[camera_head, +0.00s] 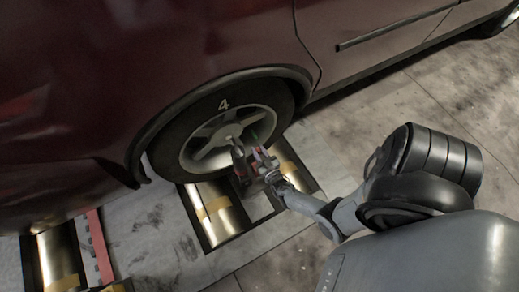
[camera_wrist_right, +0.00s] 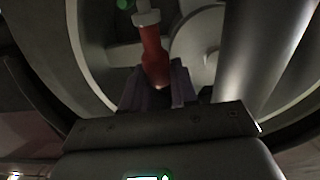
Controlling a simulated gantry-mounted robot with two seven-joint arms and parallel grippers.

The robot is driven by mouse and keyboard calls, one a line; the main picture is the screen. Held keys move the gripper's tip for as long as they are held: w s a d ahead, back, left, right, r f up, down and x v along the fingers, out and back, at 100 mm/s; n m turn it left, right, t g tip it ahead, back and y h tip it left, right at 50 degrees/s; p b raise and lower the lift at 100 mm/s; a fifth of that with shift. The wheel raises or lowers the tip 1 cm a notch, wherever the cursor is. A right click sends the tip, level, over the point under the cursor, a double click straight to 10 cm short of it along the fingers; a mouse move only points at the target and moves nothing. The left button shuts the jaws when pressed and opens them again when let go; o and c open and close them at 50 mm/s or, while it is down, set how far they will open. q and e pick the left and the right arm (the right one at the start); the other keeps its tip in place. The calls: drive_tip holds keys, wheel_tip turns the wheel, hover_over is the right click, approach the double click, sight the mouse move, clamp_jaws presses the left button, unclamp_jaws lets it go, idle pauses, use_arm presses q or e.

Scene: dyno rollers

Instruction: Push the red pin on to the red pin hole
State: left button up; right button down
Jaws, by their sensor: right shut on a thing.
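My right gripper (camera_head: 258,163) is in front of the lower part of the car's wheel, its arm coming in from the right. In the right wrist view the gripper (camera_wrist_right: 158,92) is shut on the lower end of the red pin (camera_wrist_right: 153,50). The pin points up toward the wheel and has a grey collar near its top. A small green part (camera_wrist_right: 125,5) shows beside its upper end, at the top edge. I cannot make out the red pin hole. My left gripper is not in view.
The wheel (camera_head: 210,128), marked with a 4, belongs to a dark red car (camera_head: 180,40). It stands over metal rollers (camera_head: 220,215) with yellow bands, set in the floor. Another roller (camera_head: 60,258) and a red strip (camera_head: 98,245) lie at left. The floor at right (camera_head: 440,100) is clear.

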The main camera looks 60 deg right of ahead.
drive_tip(key=shift+w+a+f+b, duration=0.15)
drive_tip(key=shift+f+b, duration=0.4)
drive_tip(key=shift+f, duration=0.3)
drive_tip(key=shift+f+b, duration=0.7)
drive_tip(key=shift+f, duration=0.05)
wheel_tip(320, 180, down, 4)
drive_tip(key=b, duration=0.3)
drive_tip(key=shift+b, duration=0.4)
drive_tip(key=shift+f, duration=0.25)
drive_tip(key=shift+m, duration=0.3)
